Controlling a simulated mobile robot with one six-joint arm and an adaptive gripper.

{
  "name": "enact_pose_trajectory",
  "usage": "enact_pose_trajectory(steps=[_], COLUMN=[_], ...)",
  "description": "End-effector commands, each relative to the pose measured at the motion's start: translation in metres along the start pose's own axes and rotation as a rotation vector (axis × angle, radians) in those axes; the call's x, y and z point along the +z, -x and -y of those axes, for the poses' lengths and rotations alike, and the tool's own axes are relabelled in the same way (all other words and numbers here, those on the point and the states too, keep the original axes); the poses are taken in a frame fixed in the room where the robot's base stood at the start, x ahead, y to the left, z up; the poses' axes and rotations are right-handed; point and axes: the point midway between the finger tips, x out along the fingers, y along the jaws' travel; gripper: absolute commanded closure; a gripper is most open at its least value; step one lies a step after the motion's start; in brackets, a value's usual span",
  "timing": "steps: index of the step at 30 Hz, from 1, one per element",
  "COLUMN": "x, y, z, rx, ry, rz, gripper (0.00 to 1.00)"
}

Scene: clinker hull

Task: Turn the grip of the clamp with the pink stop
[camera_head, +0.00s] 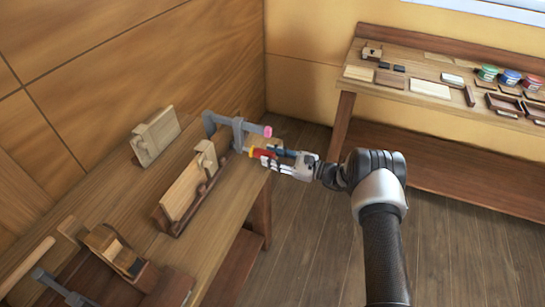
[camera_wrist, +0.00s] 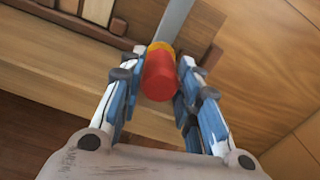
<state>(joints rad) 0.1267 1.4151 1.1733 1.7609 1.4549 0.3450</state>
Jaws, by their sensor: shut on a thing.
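The clamp (camera_head: 238,132) is a grey metal bar clamp at the far end of the bench, with a pink stop (camera_head: 267,131) on the end of its upper bar. Its red grip (camera_head: 266,153) with a yellow collar sits lower and points out past the bench edge. In the wrist view the red grip (camera_wrist: 160,78) lies between my fingers, with the yellow collar (camera_wrist: 161,47) and grey bar (camera_wrist: 176,20) beyond it. My gripper (camera_head: 277,155) has its blue-padded fingers shut on the red grip from its outer end. The fingers partly hide the grip in the head view.
The wooden bench (camera_head: 225,222) holds a plank assembly (camera_head: 188,190) close to the clamp and a wooden block (camera_head: 157,135) behind. Another grey clamp (camera_head: 62,291) lies front left. A side table (camera_head: 430,88) with colored pots stands back right. Floor between is clear.

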Motion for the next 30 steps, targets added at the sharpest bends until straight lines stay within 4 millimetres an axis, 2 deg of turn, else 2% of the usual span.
enact_pose_trajectory(steps=[8,14,30], x=[-0.0008,-0.0018,-0.0028], y=[0.0,-0.0001,0.0], z=[-0.0005,-0.0003,-0.0012], rx=[0.001,0.0,0.0], ry=[0.019,0.1,0.575], rz=[0.0,0.0,-0.001], gripper=[0.93,0.93,0.93])
